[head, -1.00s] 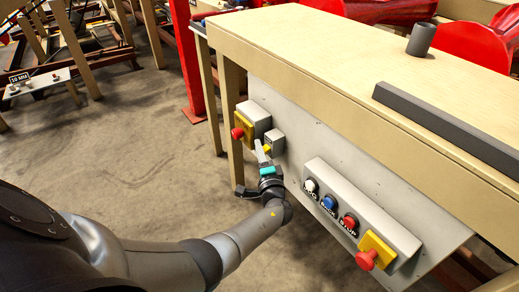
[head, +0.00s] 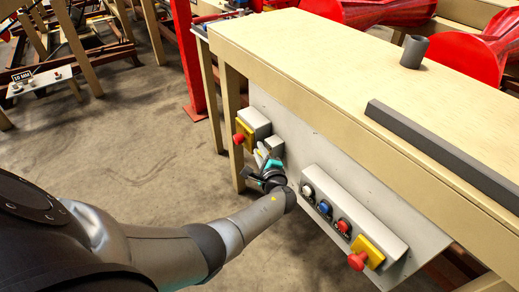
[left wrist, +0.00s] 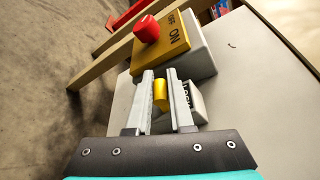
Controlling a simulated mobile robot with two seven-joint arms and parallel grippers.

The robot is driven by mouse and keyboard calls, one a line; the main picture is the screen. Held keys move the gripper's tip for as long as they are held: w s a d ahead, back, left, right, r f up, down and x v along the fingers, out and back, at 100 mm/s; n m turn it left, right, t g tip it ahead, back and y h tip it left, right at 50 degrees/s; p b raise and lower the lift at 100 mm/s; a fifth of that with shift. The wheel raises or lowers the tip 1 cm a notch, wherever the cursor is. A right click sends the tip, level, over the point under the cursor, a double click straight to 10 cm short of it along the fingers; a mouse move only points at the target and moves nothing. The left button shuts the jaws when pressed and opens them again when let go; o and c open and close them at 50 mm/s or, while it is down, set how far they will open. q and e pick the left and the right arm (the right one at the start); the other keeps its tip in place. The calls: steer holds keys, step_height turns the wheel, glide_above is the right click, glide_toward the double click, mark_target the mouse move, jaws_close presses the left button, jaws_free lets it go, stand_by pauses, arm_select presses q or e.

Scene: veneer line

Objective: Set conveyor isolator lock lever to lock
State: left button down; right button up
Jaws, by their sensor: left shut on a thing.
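The isolator's yellow lock lever (left wrist: 160,95) stands between the two fingers of my left gripper (left wrist: 163,98) in the left wrist view. The lever belongs to a small grey box (left wrist: 198,103) with partly hidden black lettering. In the head view my left gripper (head: 262,156) is at this small box (head: 274,146), on the panel under the table, and hides most of the lever. The gripper is shut on the lever. Next to it is a larger box with a yellow ON/OFF plate (left wrist: 175,42) and a red knob (left wrist: 146,29). My right gripper is not in view.
The grey panel (head: 293,139) hangs below a wooden table (head: 330,62). To the right is a control box with a white button (head: 307,191), a blue button (head: 324,207), a red button (head: 343,226) and a red mushroom knob (head: 358,261). Open floor lies to the left.

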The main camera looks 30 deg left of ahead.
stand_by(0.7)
arm_select(q)
steer(key=c, duration=0.8)
jaws_free()
steer(key=shift+r, duration=0.1)
steer(key=shift+w, duration=0.1)
